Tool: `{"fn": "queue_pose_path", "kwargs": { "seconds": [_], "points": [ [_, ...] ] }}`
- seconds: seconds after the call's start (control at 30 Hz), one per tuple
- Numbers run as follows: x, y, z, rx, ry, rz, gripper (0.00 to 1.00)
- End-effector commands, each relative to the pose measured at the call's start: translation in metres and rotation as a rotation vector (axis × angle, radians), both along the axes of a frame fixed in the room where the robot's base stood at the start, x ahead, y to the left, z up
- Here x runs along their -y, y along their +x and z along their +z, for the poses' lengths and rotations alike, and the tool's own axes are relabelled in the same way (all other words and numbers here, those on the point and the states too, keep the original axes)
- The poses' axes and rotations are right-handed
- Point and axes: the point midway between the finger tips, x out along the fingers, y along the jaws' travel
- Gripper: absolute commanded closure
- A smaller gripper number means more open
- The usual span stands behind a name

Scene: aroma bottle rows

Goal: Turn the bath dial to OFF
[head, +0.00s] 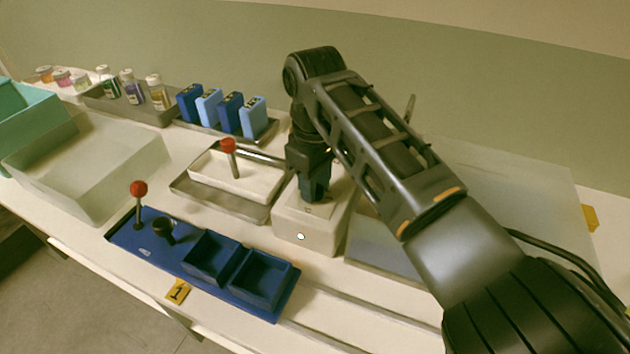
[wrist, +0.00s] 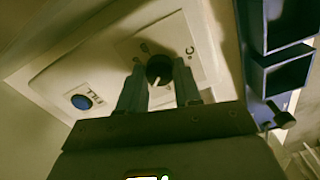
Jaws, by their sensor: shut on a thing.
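The bath dial (wrist: 158,67) is a dark round knob with a white pointer line, on the top of a pale control box (wrist: 110,60). Marks stand around the dial, but I cannot read most of them; one looks like a C. In the head view the control box (head: 305,222) stands mid-bench, with a small white spot on its front. My gripper (wrist: 159,84) points down at the box, its two fingers on either side of the dial and shut on it. In the head view my gripper (head: 314,192) hides the dial.
A blue button (wrist: 82,102) sits on the box. A white bath (head: 240,178) in a metal tray, holding a red-knobbed stick (head: 229,150), stands left of the box. A blue rack (head: 200,262) lies in front. A clear panel (head: 500,200) is right.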

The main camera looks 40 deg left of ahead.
Motion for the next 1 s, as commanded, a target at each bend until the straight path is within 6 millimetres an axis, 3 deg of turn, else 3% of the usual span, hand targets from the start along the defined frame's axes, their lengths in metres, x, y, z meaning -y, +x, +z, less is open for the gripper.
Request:
{"fn": "queue_pose_path", "kwargs": {
  "seconds": [0.27, 0.57, 1.0],
  "points": [
    [-0.0001, -0.0002, 0.0003, 0.0, 0.0, 0.0, 0.97],
    [-0.0002, -0.0004, 0.0009, -0.001, 0.0, 0.047, 0.97],
    [-0.0008, -0.0006, 0.0017, -0.001, 0.002, 0.359, 0.97]
  ]
}}
